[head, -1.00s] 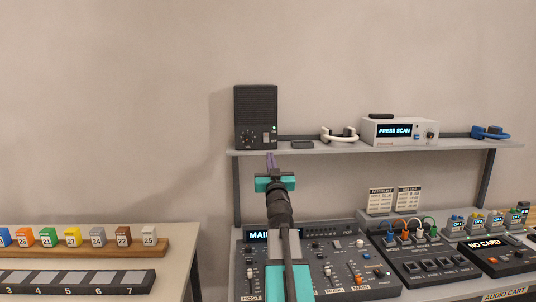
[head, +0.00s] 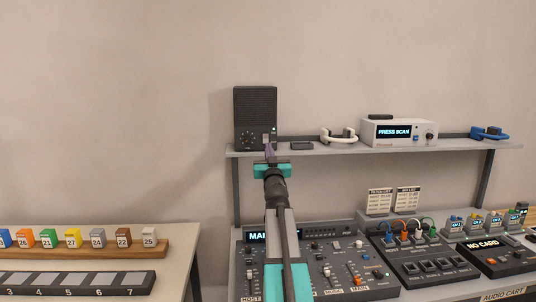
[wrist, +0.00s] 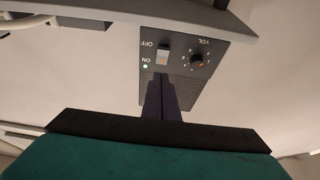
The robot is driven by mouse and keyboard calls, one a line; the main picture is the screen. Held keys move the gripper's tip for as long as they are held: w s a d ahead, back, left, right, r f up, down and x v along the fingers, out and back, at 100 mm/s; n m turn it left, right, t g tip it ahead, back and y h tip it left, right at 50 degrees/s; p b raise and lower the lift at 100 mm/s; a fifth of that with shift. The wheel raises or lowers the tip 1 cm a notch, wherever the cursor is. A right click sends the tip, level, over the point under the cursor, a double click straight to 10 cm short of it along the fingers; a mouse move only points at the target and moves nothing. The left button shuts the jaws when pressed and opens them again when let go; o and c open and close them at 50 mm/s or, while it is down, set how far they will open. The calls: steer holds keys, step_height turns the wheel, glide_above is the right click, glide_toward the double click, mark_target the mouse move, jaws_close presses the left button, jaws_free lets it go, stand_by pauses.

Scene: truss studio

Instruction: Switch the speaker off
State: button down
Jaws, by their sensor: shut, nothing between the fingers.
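The speaker (head: 256,108) is a dark box standing at the left end of the wall shelf. In the wrist view its front (wrist: 195,85) appears upside down. A small pale green light (wrist: 145,67) glows by ON. My gripper (head: 268,147) is shut and empty, its purple fingertips in front of the lower right of the speaker. In the wrist view the fingertips (wrist: 160,76) lie just beside the switch; contact cannot be told.
The volume knob (wrist: 197,61) is close beside the switch. The shelf (head: 350,148) also holds a white headset (head: 339,136), a scanner box (head: 399,132) and a blue headset (head: 490,132). A mixing desk (head: 340,268) lies below. The wall above is clear.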

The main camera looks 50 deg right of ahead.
mark_target(266, 138)
steer(key=w+d+p, duration=0.1)
steer(key=w+d, duration=0.2)
steer(key=w, duration=0.1)
steer(key=shift+w+d+f, duration=0.3)
steer(key=shift+d+f, duration=0.1)
steer(key=shift+s+d+f+b, duration=0.1)
steer(key=shift+d+f+b, duration=0.05)
steer(key=shift+b, duration=0.4)
steer(key=shift+f+b, duration=0.1)
steer(key=shift+b, duration=0.25)
